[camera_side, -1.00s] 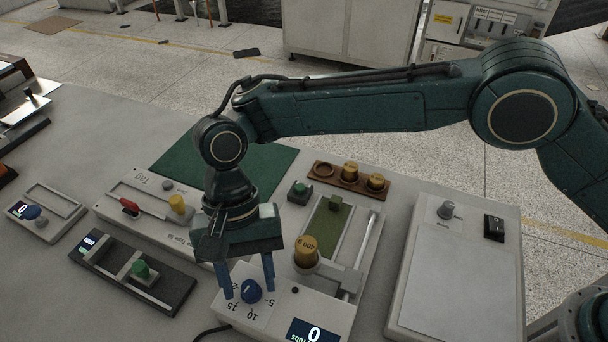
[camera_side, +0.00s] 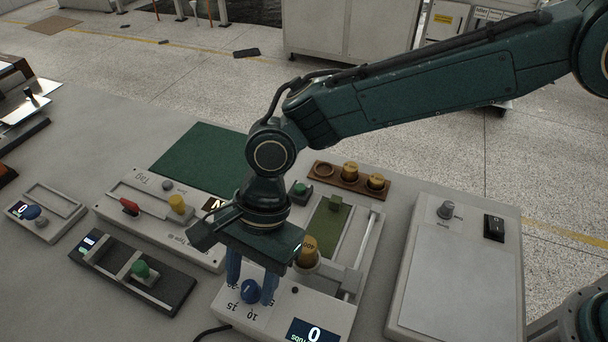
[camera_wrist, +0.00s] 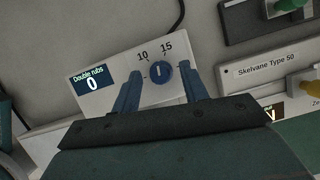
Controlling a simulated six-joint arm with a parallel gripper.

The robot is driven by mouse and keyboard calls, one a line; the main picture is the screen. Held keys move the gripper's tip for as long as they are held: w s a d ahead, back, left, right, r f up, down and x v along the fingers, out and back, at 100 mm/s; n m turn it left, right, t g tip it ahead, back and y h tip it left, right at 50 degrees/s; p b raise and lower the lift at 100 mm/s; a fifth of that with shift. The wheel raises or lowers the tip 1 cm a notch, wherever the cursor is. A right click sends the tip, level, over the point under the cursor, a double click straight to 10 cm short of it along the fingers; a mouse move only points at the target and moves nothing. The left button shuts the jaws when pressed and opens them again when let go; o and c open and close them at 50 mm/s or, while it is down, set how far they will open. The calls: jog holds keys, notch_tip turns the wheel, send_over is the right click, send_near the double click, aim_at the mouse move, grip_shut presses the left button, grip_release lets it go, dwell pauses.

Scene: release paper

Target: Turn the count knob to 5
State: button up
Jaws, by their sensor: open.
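The blue count knob (camera_side: 249,291) sits on the near end of a pale machine (camera_side: 275,308), with 10 and 15 marked beside it. In the wrist view the knob (camera_wrist: 159,72) shows a white pointer line, and the display (camera_wrist: 93,84) reads "Double rubs 0". The display (camera_side: 313,332) also reads 0 in the side view. My gripper (camera_side: 251,290) is open, its two blue fingers on either side of the knob. In the wrist view my gripper (camera_wrist: 160,90) has visible gaps between the knob and both fingers. The 5 mark is not clearly legible in the wrist view.
A brass weight (camera_side: 307,252) stands on the machine just behind my gripper. A black device with a green knob (camera_side: 140,269) and a pale device with a red lever (camera_side: 130,207) lie to the left. A pale box (camera_side: 455,270) stands to the right.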

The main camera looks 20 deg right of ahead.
jog(key=m+t, duration=0.1)
jog(key=m, duration=0.2)
jog(key=shift+s+d+r+m+y, duration=0.1)
jog(key=shift+m+y, duration=0.2)
jog(key=shift+m, duration=0.1)
jog(key=v, duration=1.4)
jog(key=d+r+n+t, duration=0.1)
jog(key=d+r+n, duration=0.1)
jog(key=d, duration=0.7)
jog(key=d+r+n+t, duration=0.2)
jog(key=d+r, duration=0.3)
jog(key=d, duration=0.4)
jog(key=shift+w+r+n+t, duration=0.3)
jog(key=shift+w+n, duration=0.1)
jog(key=shift+n, duration=0.3)
jog(key=shift+o, duration=0.2)
jog(key=shift+a, duration=0.1)
jog(key=n+g+h, duration=0.2)
jog(key=n+h, duration=0.1)
jog(key=h, duration=0.1)
send_over(249, 286)
notch_tip(249, 286, down, 7)
